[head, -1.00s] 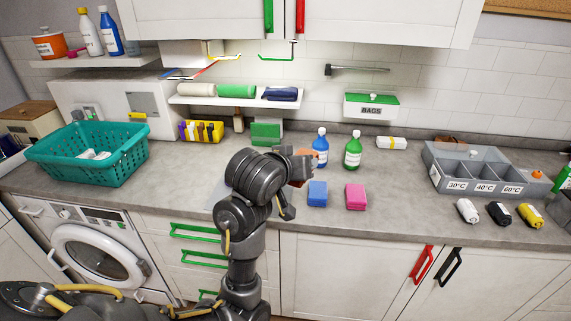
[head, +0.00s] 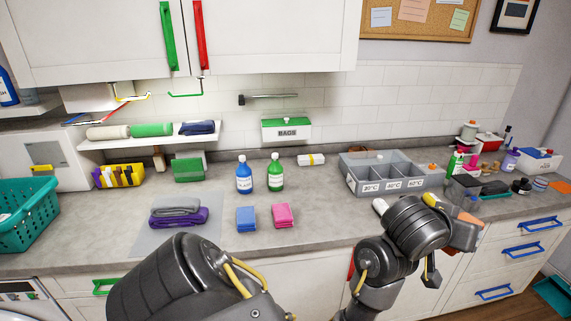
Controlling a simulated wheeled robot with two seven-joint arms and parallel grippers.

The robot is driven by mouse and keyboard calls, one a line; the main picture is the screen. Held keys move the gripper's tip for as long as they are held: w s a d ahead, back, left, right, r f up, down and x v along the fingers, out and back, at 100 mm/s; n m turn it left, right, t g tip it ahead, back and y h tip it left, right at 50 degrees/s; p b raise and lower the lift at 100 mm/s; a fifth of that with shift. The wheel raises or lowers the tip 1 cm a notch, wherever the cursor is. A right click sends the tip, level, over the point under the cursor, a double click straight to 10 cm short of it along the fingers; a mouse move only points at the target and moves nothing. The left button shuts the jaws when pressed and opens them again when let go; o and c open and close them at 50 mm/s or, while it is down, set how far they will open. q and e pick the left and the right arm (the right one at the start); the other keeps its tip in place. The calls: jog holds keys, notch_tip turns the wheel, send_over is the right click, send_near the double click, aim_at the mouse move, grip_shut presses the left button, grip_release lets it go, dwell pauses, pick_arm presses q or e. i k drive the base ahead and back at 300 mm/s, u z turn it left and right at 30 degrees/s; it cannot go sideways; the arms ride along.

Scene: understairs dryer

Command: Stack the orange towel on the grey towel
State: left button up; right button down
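A folded grey towel (head: 176,206) lies on top of a folded purple towel (head: 180,220), on a pale mat (head: 145,240) at the counter's left part. My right gripper (head: 464,230) is over the counter's right front, far from this pile. Orange cloth, the orange towel (head: 470,216), shows at the hand and appears held in it; the fingertips and most of the towel are hidden by the hand. My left arm's link fills the lower left middle, and its gripper is out of view.
Blue and pink folded cloths (head: 246,218) sit right of the mat. Blue and green bottles (head: 244,175) stand behind them. A grey sorter box (head: 365,177) and clutter (head: 490,185) occupy the right. A teal basket (head: 25,215) stands left. The counter between pink cloth and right arm is clear.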

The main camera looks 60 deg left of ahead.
aim_at(172, 201)
jog(key=z, duration=0.05)
jog(key=i, duration=1.9)
jog(key=u, duration=2.95)
